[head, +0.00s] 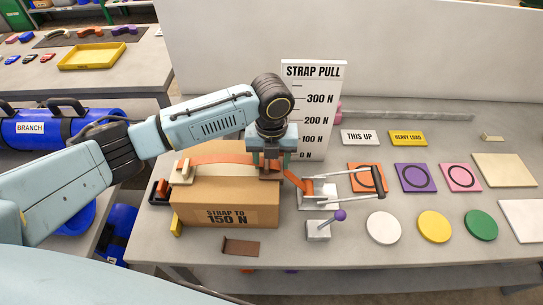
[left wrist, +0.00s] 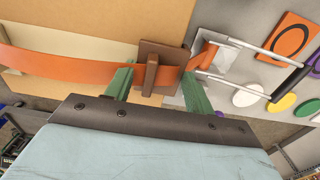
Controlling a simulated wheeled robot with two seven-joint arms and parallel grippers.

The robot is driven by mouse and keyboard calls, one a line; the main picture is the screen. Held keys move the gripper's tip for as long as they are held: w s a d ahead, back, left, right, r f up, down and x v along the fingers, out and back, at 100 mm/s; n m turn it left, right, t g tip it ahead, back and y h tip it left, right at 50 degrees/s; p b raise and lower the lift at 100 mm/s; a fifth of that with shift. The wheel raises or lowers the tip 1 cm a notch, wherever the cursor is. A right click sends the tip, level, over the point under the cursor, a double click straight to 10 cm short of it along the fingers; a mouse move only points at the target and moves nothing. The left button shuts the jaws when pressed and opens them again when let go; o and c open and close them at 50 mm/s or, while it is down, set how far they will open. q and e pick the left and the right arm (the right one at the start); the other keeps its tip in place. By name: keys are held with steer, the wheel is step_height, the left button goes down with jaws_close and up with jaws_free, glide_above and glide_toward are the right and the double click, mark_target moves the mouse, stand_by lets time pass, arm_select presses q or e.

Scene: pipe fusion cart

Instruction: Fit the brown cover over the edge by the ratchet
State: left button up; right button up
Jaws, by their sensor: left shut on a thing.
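My left gripper (head: 271,157) is shut on a brown cover (head: 270,174) at the right end of the box's top, by the ratchet. In the left wrist view the brown cover (left wrist: 168,58) lies over or against the orange strap (left wrist: 95,68), its raised rib between my green fingers (left wrist: 154,84). I cannot tell whether it sits fully on the edge. The cardboard box (head: 225,213) reads "STRAP TO 150 N". The ratchet (head: 318,190), with a metal handle and dark grip, is just right of the box. My right gripper is out of view.
Another brown piece (head: 241,247) lies in front of the box. A cream cover (head: 183,171) sits at the box's left edge. A purple-knobbed lever (head: 319,229) stands in front of the ratchet. The strap pull board (head: 313,105) rises behind. Coloured discs and squares lie at right.

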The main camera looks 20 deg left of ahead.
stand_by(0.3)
arm_select(q)
steer(key=o, duration=1)
steer(key=shift+o, duration=0.2)
steer(key=shift+r+p, duration=2.55)
steer(key=shift+p, duration=0.2)
